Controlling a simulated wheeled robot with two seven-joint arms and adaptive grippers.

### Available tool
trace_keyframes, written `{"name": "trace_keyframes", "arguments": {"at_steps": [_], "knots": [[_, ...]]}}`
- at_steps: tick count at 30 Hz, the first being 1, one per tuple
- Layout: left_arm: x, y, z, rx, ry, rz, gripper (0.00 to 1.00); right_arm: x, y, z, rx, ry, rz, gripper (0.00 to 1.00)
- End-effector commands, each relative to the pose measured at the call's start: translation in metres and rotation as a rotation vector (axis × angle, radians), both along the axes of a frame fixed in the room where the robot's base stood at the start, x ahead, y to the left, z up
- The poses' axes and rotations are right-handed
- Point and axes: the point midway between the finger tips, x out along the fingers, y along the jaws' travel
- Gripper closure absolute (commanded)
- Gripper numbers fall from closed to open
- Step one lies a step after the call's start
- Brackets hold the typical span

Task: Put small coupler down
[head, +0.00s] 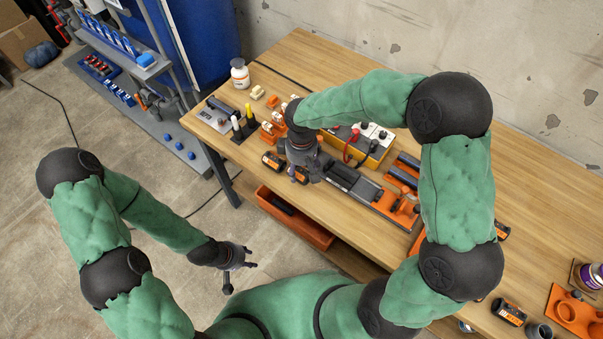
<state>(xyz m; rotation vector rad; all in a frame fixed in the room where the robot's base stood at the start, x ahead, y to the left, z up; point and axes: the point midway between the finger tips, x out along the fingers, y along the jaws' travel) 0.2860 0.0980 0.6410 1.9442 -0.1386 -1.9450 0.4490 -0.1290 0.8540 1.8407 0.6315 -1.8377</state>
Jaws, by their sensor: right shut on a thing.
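My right gripper (306,176) is over the left part of the wooden workbench (325,70), pointing down, in front of a grey and orange fixture. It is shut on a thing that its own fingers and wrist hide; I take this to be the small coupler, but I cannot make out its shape. Whether it touches the bench top cannot be told. My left gripper (240,277) hangs empty over the floor, left of the bench, with its fingers spread apart.
Orange-black blocks (272,161) lie close beside the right gripper. A grey-orange fixture (368,193), a yellow box with cables (372,150), a pen holder (243,127) and a white bottle (240,73) stand nearby. An orange bin (296,222) sits below. The bench's back middle is clear.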

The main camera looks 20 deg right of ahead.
Motion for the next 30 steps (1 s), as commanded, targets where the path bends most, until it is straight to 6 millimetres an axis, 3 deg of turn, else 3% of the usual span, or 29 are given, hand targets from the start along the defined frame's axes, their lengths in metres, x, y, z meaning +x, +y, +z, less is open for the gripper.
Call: {"name": "trace_keyframes", "arguments": {"at_steps": [6,18,19,21,30], "knots": [[0.000,0.000,-0.012,0.000,0.000,0.000,0.60,0.000,0.000,-0.031,0.000,0.002,-0.001,0.70],[0.000,0.000,-0.014,0.000,0.000,0.000,0.60,0.000,0.000,-0.035,0.000,0.000,0.000,0.70],[0.000,0.000,-0.013,0.000,0.000,0.000,0.60,0.000,0.000,-0.035,0.000,0.000,0.000,0.31],[0.000,0.000,-0.013,0.000,0.000,0.000,0.60,0.000,0.000,-0.034,0.000,0.000,0.000,0.13],[0.000,0.000,-0.013,0.000,0.000,0.000,0.60,0.000,0.000,-0.034,0.000,0.000,0.000,0.13]]}}
